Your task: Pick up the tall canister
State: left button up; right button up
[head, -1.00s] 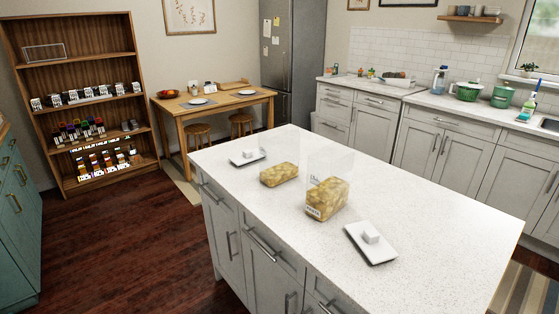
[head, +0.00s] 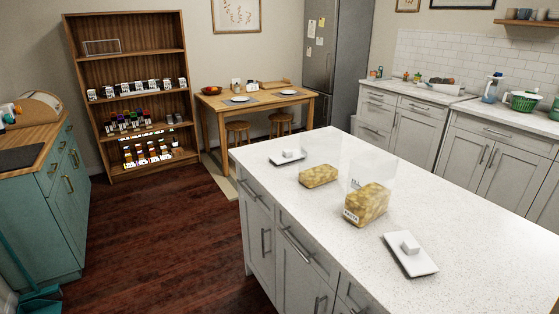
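Two clear canisters with yellow pasta-like contents stand on the white island top (head: 470,245). The taller canister (head: 366,204) is nearer, with a label low on its front and a clear upper part above the contents. The shorter-looking canister (head: 319,176) is farther back and to the left, and its clear walls are hard to make out. Neither of my grippers is in the head view.
A white tray with a small white block (head: 410,246) lies near the front of the island, and a similar tray (head: 288,158) lies at its far end. A teal cabinet (head: 38,205) stands left, a wooden shelf (head: 128,90) at the back. Dark floor (head: 150,240) between is clear.

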aim_at(320, 148)
jog(key=u, duration=1)
jog(key=i, duration=3.2)
jog(key=z, duration=2.05)
